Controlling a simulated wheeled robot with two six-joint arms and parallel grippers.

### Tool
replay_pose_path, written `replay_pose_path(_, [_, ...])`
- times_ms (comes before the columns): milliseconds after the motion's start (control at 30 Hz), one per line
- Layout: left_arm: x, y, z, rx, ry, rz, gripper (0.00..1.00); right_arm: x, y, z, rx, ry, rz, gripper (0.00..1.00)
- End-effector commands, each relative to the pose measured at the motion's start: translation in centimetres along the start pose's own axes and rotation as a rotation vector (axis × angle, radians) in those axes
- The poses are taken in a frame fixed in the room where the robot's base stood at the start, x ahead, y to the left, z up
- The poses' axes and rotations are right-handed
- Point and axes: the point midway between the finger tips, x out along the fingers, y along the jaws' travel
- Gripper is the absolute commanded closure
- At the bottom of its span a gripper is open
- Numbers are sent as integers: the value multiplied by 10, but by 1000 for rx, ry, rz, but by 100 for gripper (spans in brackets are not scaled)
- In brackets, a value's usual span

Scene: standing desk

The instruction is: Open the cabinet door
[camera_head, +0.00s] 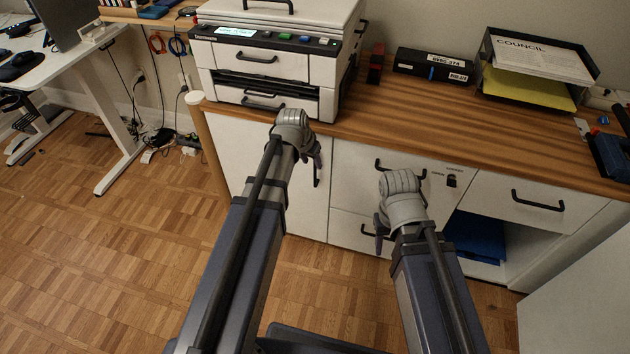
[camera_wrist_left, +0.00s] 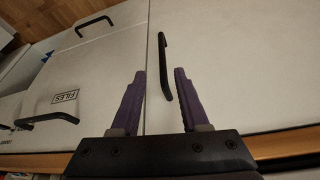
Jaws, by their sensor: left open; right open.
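The white cabinet door (camera_head: 262,165) is at the left of the wooden-topped cabinet, below the printer, and looks closed. Its black vertical handle (camera_head: 316,170) is near the door's right edge. In the left wrist view the handle (camera_wrist_left: 163,60) stands beside the seam with the neighbouring drawers, on the door panel (camera_wrist_left: 230,70). My left gripper (camera_head: 314,158) is at the handle; its purple fingers (camera_wrist_left: 160,74) are open, with the handle showing between them. I cannot tell how deep it sits between them. My right gripper (camera_head: 381,232) is open in front of the drawers, apart from them.
Drawers with black handles (camera_head: 538,200) and an open compartment holding a blue item (camera_head: 475,235) lie to the right. A printer (camera_head: 268,70), a black box (camera_head: 433,66) and a paper tray (camera_head: 537,70) stand on top. The parquet floor (camera_head: 110,245) at left is clear.

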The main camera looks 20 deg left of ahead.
Motion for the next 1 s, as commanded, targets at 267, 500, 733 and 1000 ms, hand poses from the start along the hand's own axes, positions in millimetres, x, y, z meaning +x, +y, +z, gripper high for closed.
replay_pose_path(267, [4,-5,-1,-3,8,-1,55,5,0,0,0,0,0,50])
replay_pose_path(500, [20,-5,0,-2,8,-1,55,19,-2,-1,0,0,0,50])
replay_pose_path(733, [50,-5,0,-2,7,-1,55,46,-4,-3,-1,0,2,50])
replay_pose_path(1000, [80,-5,0,-3,7,-1,55,74,-5,-4,-2,0,8,50])
